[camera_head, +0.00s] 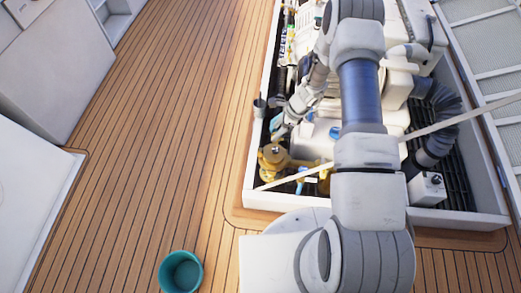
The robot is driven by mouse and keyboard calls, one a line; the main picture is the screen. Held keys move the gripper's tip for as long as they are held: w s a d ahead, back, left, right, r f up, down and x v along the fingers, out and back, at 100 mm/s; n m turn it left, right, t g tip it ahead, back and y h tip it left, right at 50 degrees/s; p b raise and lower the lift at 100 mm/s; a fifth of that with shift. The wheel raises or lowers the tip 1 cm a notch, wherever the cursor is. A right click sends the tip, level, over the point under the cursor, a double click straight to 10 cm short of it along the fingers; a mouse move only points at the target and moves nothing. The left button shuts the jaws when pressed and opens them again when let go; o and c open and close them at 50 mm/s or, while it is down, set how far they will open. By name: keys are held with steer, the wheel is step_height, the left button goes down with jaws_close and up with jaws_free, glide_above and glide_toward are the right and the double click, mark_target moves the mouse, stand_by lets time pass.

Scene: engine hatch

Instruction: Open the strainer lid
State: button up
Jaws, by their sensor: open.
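The strainer (273,157) is a brass-coloured round body at the near left corner of the open engine hatch. Its top looks closed, but the lid's details are too small to tell. My gripper (279,132) is just above and beyond the strainer, pointing down toward it. It is open and appears to hold nothing. Whether it touches the strainer cannot be told at this size. My arm covers the middle of the hatch and part of the engine.
A white hatch frame (377,215) surrounds the white engine (395,90). A pale line (470,112) runs across the hatch in front of the strainer. A grey cup (259,108) sits on the left rim. A teal bucket (181,272) stands on the clear wooden deck (160,130).

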mark_target(260, 149)
steer(key=b+x, duration=0.4)
steer(key=x, duration=1.2)
steer(key=shift+a+f+b, duration=0.15)
steer(key=shift+f+b, duration=0.15)
steer(key=shift+b, duration=0.05)
jaws_close()
stand_by(0.6)
